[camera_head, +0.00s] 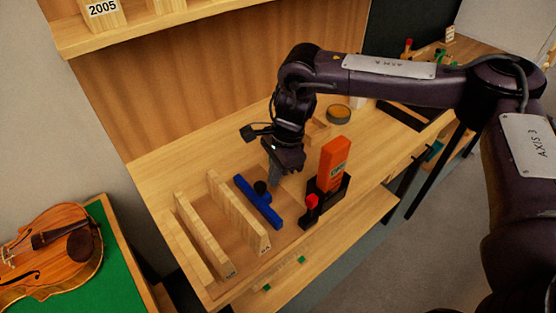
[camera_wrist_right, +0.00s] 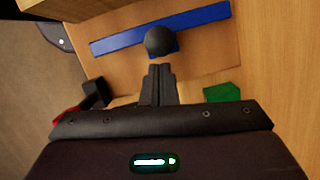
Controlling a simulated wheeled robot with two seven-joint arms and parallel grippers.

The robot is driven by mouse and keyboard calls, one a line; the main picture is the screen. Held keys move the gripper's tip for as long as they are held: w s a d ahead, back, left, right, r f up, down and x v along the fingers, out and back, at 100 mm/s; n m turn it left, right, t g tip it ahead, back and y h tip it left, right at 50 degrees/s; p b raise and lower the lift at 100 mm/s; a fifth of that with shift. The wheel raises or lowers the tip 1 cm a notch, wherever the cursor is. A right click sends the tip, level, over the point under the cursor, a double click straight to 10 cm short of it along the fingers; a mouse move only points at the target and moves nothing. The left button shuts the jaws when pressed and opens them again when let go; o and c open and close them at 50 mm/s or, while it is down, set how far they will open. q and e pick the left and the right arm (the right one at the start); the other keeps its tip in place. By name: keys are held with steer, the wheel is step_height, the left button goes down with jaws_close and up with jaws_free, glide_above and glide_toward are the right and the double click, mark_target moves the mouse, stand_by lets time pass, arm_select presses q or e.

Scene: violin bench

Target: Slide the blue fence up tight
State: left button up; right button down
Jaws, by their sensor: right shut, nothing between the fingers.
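The blue fence (camera_head: 258,203) is a long blue bar with a round black knob (camera_head: 260,187) at its middle. It lies on the wooden bench, to the right of a row of upright wooden boards (camera_head: 240,214). A gap shows between the fence and the nearest board. My right gripper (camera_head: 275,181) is shut and empty, just to the right of the knob. In the right wrist view the fence (camera_wrist_right: 203,17) crosses the top, and the knob (camera_wrist_right: 159,41) sits just beyond my closed fingertips (camera_wrist_right: 159,68). I cannot tell whether they touch it. My left gripper is out of view.
An orange block (camera_head: 334,160) stands in a black holder with a red-topped part (camera_head: 312,203) to the right of the fence. A round tin (camera_head: 338,113) sits farther back. A violin (camera_head: 50,245) lies on a green surface at the left.

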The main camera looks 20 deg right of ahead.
mark_target(257, 191)
steer(key=shift+f, duration=0.2)
steer(key=shift+s+a, duration=0.25)
steer(key=shift+a, duration=0.55)
steer(key=shift+s+a, duration=0.3)
steer(key=shift+a, duration=0.45)
steer(key=shift+s+a, duration=0.25)
steer(key=shift+a, duration=0.55)
